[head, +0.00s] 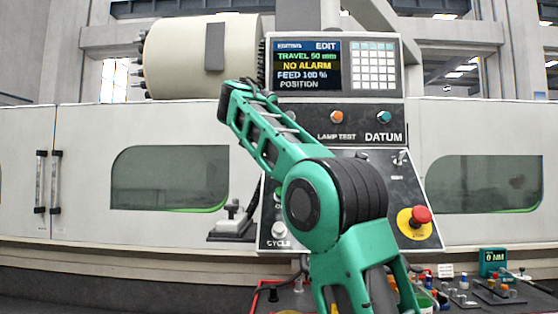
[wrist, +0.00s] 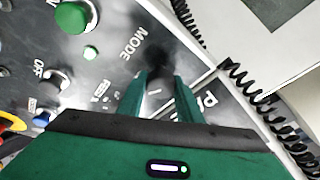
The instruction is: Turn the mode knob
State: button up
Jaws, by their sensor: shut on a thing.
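In the wrist view, the dark mode knob (wrist: 155,66) stands at the end of the "MODE" label on the black panel. My gripper (wrist: 165,85) has its two green fingers on either side of it and is shut on it. The fingers hide part of the knob, and its pointer direction cannot be told. In the head view, my green arm covers the knob and the gripper. The black control panel (head: 345,225) shows around the arm.
A red emergency stop (head: 421,216) is at the panel's lower right. A screen (head: 306,65) reads "EDIT" and "NO ALARM". A green button (wrist: 70,17) and another knob (wrist: 56,80) lie left of my gripper. A coiled black cable (wrist: 250,95) runs at the right.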

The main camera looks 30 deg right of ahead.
jog(key=shift+w+a+r, duration=0.1)
jog(key=shift+a+r, duration=0.1)
jog(key=o, duration=1)
jog(key=shift+f, duration=0.1)
jog(key=v, duration=1)
jog(key=shift+s+a, duration=0.15)
jog(key=shift+s, duration=0.05)
